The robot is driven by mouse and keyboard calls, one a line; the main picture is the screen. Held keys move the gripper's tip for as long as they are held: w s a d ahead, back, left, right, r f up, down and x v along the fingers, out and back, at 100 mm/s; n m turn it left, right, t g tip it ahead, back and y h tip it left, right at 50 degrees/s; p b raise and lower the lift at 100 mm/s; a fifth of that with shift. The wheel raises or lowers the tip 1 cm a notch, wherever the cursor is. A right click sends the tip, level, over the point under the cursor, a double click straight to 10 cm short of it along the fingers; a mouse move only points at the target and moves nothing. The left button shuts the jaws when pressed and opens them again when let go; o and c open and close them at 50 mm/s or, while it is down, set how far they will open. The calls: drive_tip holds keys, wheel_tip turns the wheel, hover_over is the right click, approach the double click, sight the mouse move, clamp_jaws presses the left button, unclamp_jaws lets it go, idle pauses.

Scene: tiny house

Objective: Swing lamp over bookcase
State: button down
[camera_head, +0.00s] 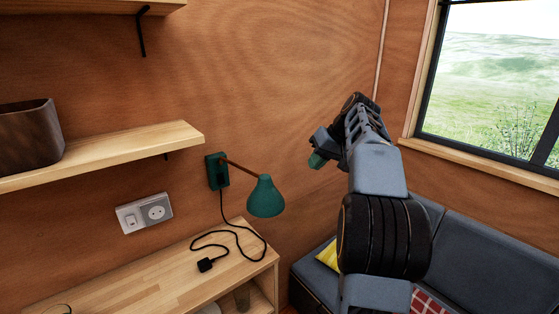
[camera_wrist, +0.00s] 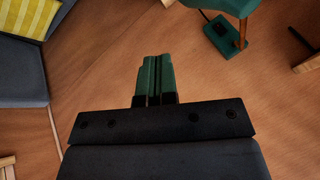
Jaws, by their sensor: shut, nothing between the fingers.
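A green wall lamp (camera_head: 265,196) hangs from a short brown arm (camera_head: 240,167) on a green wall mount (camera_head: 217,171). Its shade points down beside the right end of the wooden bookcase (camera_head: 150,279). A black cord runs from the mount to a plug lying on the bookcase top. My gripper (camera_head: 318,160) is to the right of the lamp and above its shade, apart from it. In the wrist view my gripper (camera_wrist: 155,70) has its green fingers together with nothing between them. The lamp's shade (camera_wrist: 222,6) is cut off at the top edge there, right of the fingers.
A wooden shelf (camera_head: 110,154) with a dark box (camera_head: 30,134) is on the wall at left. A switch and socket plate (camera_head: 143,214) sits below it. A grey sofa (camera_head: 470,255) and a window (camera_head: 495,80) are at right. Wall between lamp and gripper is clear.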

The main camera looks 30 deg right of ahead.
drive_tip(key=shift+w+a+f+n+y+p, duration=0.2)
drive_tip(key=shift+w+a+f+n, duration=0.35)
drive_tip(key=shift+a, duration=1.1)
drive_tip(key=shift+w+a+f+n+y+p, duration=0.2)
drive_tip(key=shift+w+a+f+n, duration=0.35)
drive_tip(key=shift+a, duration=1.1)
drive_tip(key=shift+w+a+f+n+y+p, duration=0.15)
drive_tip(key=shift+w+a+f+n, duration=0.35)
drive_tip(key=shift+a, duration=1.15)
drive_tip(key=shift+f, duration=0.1)
